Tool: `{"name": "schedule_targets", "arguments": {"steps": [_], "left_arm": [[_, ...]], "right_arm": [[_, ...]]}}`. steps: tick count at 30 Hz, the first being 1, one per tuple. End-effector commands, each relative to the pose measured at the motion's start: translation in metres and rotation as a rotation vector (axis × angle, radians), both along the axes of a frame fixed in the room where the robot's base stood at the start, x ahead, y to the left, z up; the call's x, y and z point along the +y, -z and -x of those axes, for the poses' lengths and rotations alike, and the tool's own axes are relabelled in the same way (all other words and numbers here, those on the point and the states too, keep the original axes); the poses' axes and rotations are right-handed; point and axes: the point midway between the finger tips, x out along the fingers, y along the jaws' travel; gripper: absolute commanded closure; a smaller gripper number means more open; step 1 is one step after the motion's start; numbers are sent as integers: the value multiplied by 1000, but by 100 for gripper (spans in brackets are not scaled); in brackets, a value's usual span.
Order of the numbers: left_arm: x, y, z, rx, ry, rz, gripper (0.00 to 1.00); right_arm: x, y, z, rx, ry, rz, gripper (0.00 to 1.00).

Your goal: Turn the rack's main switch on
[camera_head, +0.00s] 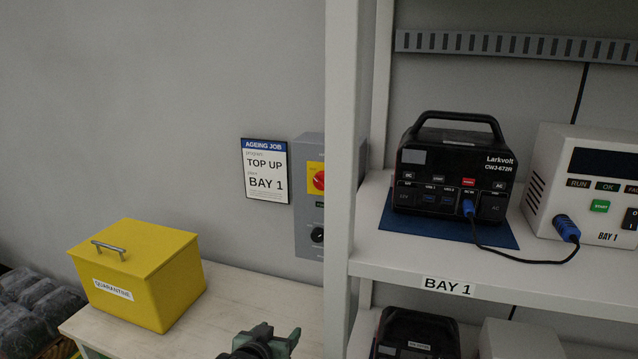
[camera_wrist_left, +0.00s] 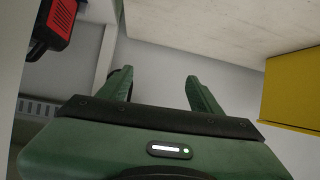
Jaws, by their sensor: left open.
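The main switch is a red rotary knob (camera_head: 318,181) on a yellow plate, on a grey control box (camera_head: 309,235) left of the rack post. The post hides the right part of the switch and box. My left gripper (camera_head: 265,340) is at the bottom of the head view, over the bench, below and apart from the switch. In the left wrist view my left gripper (camera_wrist_left: 160,88) has its green fingers spread, with nothing between them. The right gripper is not in view.
The white rack post (camera_head: 342,150) stands right beside the control box. A yellow box (camera_head: 140,280) sits on the bench (camera_head: 225,290). A black power station (camera_head: 450,165) and a white tester (camera_head: 590,180) stand on the shelf. The wall left of the sign (camera_head: 265,170) is clear.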

Motion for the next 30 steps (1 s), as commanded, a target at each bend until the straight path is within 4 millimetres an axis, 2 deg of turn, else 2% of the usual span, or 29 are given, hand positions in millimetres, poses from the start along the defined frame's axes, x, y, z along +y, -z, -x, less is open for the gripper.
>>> {"name": "schedule_targets", "arguments": {"steps": [1,2,3,5,6,9,12,16,30], "left_arm": [[-10,-43,-22,-74,9,16,36],[-15,-66,-33,-113,16,25,36],[-24,-99,-46,-171,26,37,36],[-35,-149,-63,-254,41,57,36],[-43,-181,-72,-305,51,67,36],[-57,-243,-85,-408,73,88,36],[-66,-280,-89,-467,87,100,36],[-71,-298,-95,-494,94,107,36],[-89,-298,-151,-493,93,106,36]], "right_arm": [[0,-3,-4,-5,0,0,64],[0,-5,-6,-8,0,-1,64],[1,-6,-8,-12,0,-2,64],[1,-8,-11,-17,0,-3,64],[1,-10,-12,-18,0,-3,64],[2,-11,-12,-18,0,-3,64],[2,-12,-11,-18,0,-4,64],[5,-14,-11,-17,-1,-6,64],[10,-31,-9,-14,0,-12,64]]}}
